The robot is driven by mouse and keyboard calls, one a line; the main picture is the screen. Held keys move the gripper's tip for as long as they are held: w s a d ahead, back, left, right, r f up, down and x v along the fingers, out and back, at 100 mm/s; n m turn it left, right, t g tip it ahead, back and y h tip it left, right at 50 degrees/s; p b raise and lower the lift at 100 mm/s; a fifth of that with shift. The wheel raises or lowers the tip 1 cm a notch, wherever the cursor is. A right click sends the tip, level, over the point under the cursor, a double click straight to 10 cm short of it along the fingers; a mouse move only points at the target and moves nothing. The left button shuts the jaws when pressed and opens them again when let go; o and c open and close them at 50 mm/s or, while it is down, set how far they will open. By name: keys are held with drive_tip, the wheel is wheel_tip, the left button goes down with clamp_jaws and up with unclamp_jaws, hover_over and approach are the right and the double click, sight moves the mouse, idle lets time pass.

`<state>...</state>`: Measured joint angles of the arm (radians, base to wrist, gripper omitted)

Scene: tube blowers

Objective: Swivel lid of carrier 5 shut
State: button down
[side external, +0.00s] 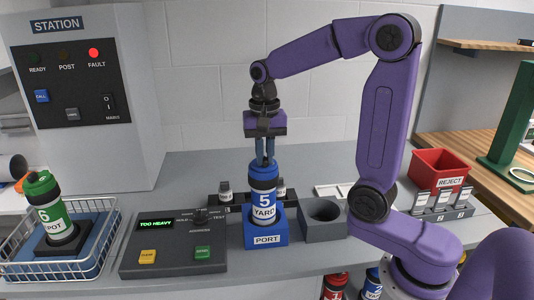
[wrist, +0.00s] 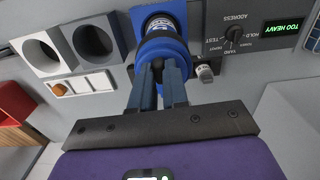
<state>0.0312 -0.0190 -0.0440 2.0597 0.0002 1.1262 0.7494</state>
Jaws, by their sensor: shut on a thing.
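Carrier 5 (side external: 264,198) is a blue and white cylinder marked "5" and "YARD". It stands upright in the blue block marked "PORT" (side external: 266,238). Its blue lid (side external: 263,168) is on top, and it also shows in the wrist view (wrist: 161,48). My gripper (side external: 264,160) points straight down over the carrier, with its fingers at the lid. In the wrist view my gripper (wrist: 163,72) has its two fingers close together and shut on the top of the lid. The fingers hide part of the lid, so I cannot tell how far it is turned.
A control box (side external: 174,262) left of the port reads "TOO HEAVY". An empty grey socket (side external: 323,228) stands right of the port. A red "REJECT" bin (side external: 440,168) is at right. The station's red FAULT light (side external: 93,53) is lit.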

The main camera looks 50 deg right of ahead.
sight(264, 159)
idle(0.5)
drive_tip(key=c, duration=1.1)
unclamp_jaws()
wheel_tip(264, 159, up, 18)
drive_tip(key=shift+f, duration=0.25)
drive_tip(key=s+a+f+n, duration=0.8)
drive_tip(key=f+n, duration=0.3)
drive_tip(key=f, duration=0.1)
drive_tip(key=s+d+f+n, duration=0.1)
drive_tip(key=s+f+n, duration=0.4)
drive_tip(key=s, duration=0.3)
drive_tip(key=s+d+f+n, duration=0.1)
drive_tip(key=s+f+n, duration=0.4)
drive_tip(key=s, duration=0.3)
drive_tip(key=shift+f, duration=0.3)
